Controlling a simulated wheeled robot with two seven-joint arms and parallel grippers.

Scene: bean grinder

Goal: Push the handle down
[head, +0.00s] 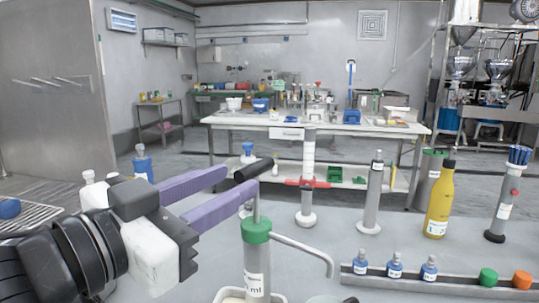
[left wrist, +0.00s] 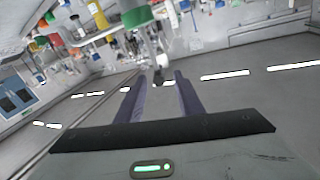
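A cylinder with a green cap (head: 256,230) stands upright at the lower middle of the head view. A thin rod rises from its cap to a black handle (head: 253,169), which is raised above the cap and points sideways. My left gripper (head: 238,185), with two purple fingers, is open, its tips close to the handle. In the left wrist view the fingers (left wrist: 160,82) are apart, and a small dark shape, probably the handle, shows near their tips. Whether they touch it I cannot tell. My right gripper is not in view.
A grey bent spout (head: 305,250) leaves the cylinder to the right. A yellow bottle (head: 440,200), a grey cylinder (head: 371,200) and a white column with a red clamp (head: 306,205) stand behind.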

